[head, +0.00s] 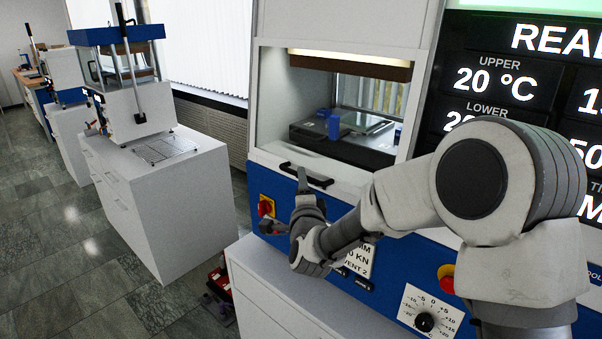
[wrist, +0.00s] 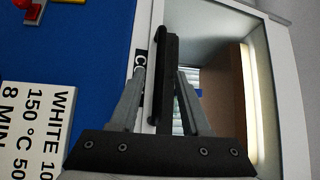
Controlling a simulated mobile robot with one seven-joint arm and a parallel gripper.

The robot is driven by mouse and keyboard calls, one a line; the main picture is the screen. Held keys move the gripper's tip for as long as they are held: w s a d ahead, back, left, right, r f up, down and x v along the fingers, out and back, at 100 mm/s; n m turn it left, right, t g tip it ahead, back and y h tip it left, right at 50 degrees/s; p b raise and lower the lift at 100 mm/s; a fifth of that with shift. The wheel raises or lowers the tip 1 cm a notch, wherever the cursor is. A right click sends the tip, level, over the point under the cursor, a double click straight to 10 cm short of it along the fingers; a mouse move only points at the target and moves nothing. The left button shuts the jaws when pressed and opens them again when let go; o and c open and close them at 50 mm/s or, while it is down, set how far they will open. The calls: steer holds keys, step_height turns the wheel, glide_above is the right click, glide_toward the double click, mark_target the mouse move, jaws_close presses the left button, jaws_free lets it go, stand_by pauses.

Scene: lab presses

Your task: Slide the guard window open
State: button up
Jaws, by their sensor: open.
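The guard window (head: 340,177) is on the front of the large press, and its pale lower rail carries a black bar handle (head: 306,175). The bay behind it shows clearly, so I cannot tell glass from open space. My gripper (head: 304,183) is at the handle, partly covering it in the head view. In the wrist view the black handle (wrist: 165,85) appears between the two grey fingers of my open gripper (wrist: 162,74). The fingers look apart from it on both sides; I cannot tell how deep the handle sits between them.
The blue front panel (head: 270,225) below the window bears a red-and-yellow switch (head: 266,206), a red button (head: 447,277) and a dial (head: 425,322). A display (head: 515,85) stands at right. A smaller press on a white cabinet (head: 165,195) is at left, with open floor beyond.

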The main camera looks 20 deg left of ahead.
steer(key=shift+x, duration=2)
jaws_close()
